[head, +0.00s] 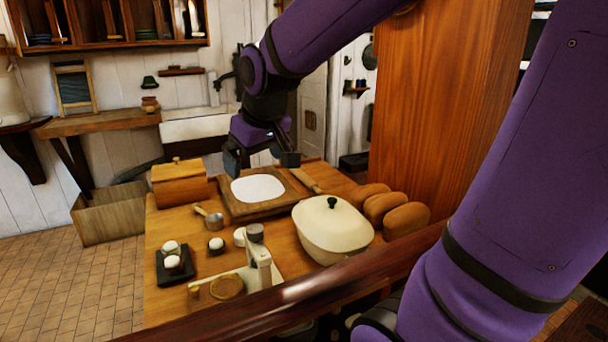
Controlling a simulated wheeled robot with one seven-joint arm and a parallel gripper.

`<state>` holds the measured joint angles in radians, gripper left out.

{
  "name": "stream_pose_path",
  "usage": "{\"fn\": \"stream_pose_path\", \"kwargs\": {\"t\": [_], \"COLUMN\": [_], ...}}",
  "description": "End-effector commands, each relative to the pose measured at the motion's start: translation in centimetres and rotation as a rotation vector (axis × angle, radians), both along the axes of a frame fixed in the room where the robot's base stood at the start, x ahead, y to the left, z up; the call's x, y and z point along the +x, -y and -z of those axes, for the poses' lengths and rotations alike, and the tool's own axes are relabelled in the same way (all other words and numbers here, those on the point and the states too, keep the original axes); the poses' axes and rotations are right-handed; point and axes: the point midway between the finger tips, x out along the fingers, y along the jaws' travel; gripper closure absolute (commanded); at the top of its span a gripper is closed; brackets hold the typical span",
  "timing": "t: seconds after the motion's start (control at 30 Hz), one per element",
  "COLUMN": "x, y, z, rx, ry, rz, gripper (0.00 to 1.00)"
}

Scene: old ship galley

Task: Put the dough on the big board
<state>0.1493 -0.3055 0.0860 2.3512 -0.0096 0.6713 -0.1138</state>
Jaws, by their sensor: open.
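The big board (230,206) is a wooden board lying on the table's far middle, with a flat white patch (258,188) on it. I cannot tell whether this patch is flour or flattened dough. A small pale lump (239,236) sits in front of the board, partly hidden behind the scale; I cannot tell whether it is the dough. My gripper (261,163) is open, with its fingers pointing down and wide apart. It appears above the board's back part, with nothing visible between the fingers.
A lidded cream pot (333,229) and brown loaves (383,205) stand right of the board. A rail (300,290) crosses in front; a wooden post (440,90) rises right.

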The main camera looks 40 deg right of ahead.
Motion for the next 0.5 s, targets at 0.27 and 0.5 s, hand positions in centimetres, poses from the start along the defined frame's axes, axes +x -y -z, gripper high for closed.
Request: {"fn": "stream_pose_path", "kwargs": {"t": [0.27,0.5], "x": [-8.0,-13.7], "y": [-1.5,-2.1], "z": [-2.3,-2.5], "rx": [0.031,0.067], "ry": [0.029,0.040], "rz": [0.022,0.035], "gripper": [0.00,0.00]}}
